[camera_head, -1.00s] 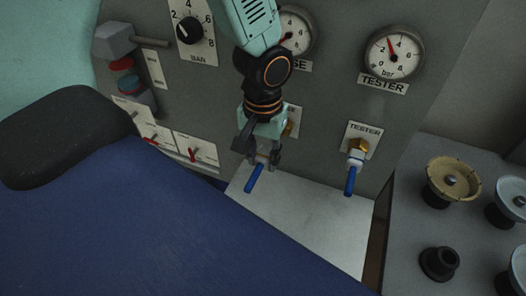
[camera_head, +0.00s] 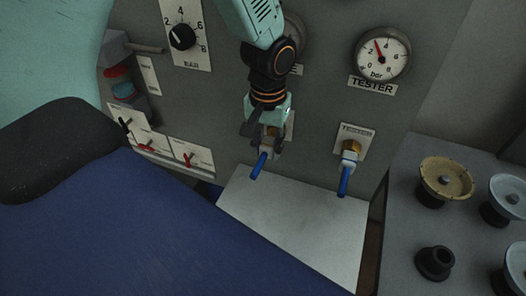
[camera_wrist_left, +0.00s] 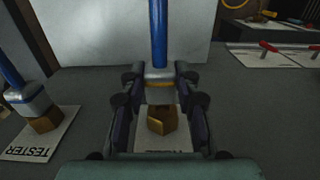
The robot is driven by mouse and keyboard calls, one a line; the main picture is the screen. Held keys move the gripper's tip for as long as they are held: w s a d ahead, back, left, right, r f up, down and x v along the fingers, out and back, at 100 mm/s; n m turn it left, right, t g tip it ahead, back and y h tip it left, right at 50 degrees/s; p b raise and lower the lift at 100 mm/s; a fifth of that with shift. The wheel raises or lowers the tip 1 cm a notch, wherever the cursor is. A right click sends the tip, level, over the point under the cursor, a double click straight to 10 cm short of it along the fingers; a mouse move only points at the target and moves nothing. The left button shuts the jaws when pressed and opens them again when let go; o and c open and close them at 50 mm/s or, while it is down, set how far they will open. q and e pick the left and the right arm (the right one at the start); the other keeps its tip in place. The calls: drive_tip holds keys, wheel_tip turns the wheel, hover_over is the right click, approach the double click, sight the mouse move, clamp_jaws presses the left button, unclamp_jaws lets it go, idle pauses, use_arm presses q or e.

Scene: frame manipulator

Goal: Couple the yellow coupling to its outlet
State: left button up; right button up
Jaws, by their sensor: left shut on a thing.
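My left gripper (camera_head: 266,146) is shut on the yellow coupling, a silver-grey fitting with a yellow band (camera_wrist_left: 160,88) and a blue hose (camera_head: 260,165). In the left wrist view the coupling sits between the fingers, its blue hose (camera_wrist_left: 158,35) running away from the panel. Its brass outlet (camera_wrist_left: 160,121) on the panel lies directly beyond the coupling's banded end, roughly in line with it. Whether the two touch is unclear. In the head view the gripper partly hides the outlet (camera_head: 274,131) and its label. My right gripper is not in view.
To the right, another blue-hosed coupling (camera_head: 350,158) sits on the TESTER outlet (camera_head: 352,146), below the TESTER gauge (camera_head: 382,54). A pale flat plate (camera_head: 295,225) lies below. Small red-handled valves (camera_head: 190,157) are at left, and a grey bench (camera_head: 400,215) with round knobs at right.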

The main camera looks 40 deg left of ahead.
use_arm(q)
drive_tip(key=shift+w+a, duration=0.25)
drive_tip(key=shift+w, duration=0.15)
drive_tip(key=shift+d, duration=0.1)
drive_tip(key=shift+w, duration=0.1)
drive_tip(key=shift+r, duration=0.1)
idle(0.4)
drive_tip(key=shift+p, duration=0.4)
idle(0.5)
